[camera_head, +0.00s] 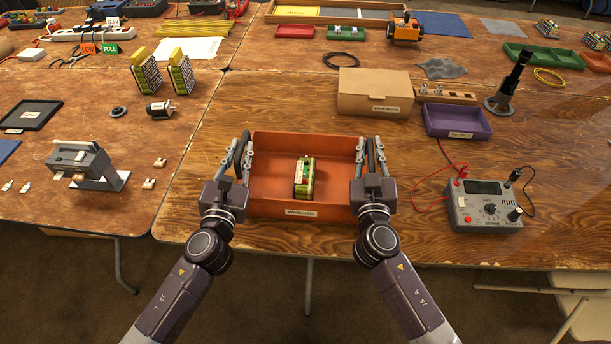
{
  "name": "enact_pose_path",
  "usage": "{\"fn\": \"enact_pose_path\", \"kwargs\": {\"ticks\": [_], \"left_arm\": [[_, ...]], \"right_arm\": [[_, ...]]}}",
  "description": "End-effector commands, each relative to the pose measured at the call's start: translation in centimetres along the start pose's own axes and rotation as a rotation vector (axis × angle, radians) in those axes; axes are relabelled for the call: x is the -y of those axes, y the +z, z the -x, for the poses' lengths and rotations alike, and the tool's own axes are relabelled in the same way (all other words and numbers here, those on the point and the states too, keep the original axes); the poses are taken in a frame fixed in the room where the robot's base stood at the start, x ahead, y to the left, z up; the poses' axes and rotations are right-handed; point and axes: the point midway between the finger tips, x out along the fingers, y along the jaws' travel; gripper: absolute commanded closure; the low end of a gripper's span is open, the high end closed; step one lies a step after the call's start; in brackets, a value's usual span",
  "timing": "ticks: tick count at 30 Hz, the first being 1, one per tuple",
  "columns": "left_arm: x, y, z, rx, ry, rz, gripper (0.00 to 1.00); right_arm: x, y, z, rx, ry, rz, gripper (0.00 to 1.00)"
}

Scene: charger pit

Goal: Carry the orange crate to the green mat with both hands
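The orange crate (325,185) sits on the wooden table near its front edge, with a white label on its front wall. A green-and-yellow battery pack (304,179) stands inside it, near the middle. My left gripper (241,155) is at the crate's left side and my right gripper (371,155) is at its right side. The fingers of each lie around a dark, upright handle-like part at the crate's side wall. I cannot tell whether they are closed on it. I cannot make out a green mat in this view.
A cardboard box (375,92) stands just behind the crate, to the right. A purple tray (457,121) and a meter (484,205) with red and black leads are further right. A grey device (85,165) stands on the left table. The table between crate and meter is mostly clear.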

Motion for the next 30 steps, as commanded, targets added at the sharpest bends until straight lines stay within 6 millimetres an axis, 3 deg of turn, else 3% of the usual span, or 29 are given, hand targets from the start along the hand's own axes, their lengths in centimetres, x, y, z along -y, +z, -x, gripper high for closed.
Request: {"fn": "enact_pose_path", "kwargs": {"ticks": [4, 30], "left_arm": [[0.01, -0.01, 0.02, 0.0, 0.0, 0.0, 1.0], [0.07, 0.98, 0.04, 0.007, -0.006, -0.002, 1.0]], "right_arm": [[0.01, 0.0, 0.02, 0.0, 0.0, 0.0, 1.0], [-0.21, -0.92, -0.06, -0.005, 0.001, 0.004, 1.0]]}}
